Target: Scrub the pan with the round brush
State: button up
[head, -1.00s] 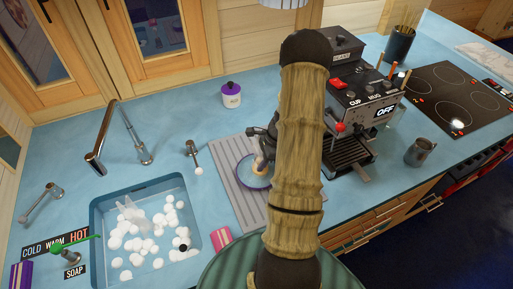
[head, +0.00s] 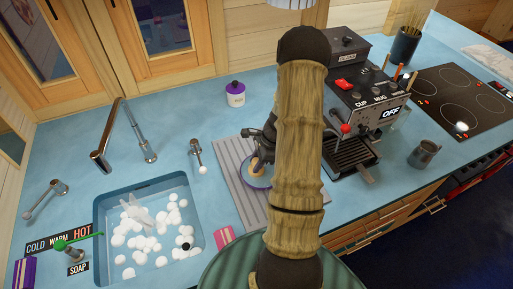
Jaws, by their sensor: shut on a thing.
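The pan (head: 245,178) looks like a round blue dish with a purple rim, lying on the grey ribbed drainboard right of the sink. My arm hides its right part. My gripper (head: 261,158) is above the pan, dark and partly hidden behind my wooden-looking arm link. It is shut on a small tan thing, which looks like the round brush (head: 257,169). The brush is at or just over the pan's inside; I cannot tell whether it touches.
The sink (head: 100,220) at left holds water and white foam. A tap (head: 145,150) stands behind it, and a pink-striped sponge (head: 224,239) lies at its front right. A coffee machine (head: 365,95) stands close on the right, with a mug (head: 424,154) beyond. A lidded jar (head: 235,98) stands behind.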

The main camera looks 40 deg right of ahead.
jog(key=r+p, duration=0.1)
jog(key=r, duration=0.3)
jog(key=shift+s+d+p, duration=0.15)
jog(key=shift+d+p, duration=0.05)
jog(key=shift+p, duration=0.15)
notch_tip(320, 180, up, 2)
jog(key=shift+a+r+p, duration=0.1)
jog(key=shift+a+p, duration=0.05)
jog(key=shift+p, duration=0.75)
jog(key=shift+r+p, duration=0.6)
jog(key=shift+r, duration=0.2)
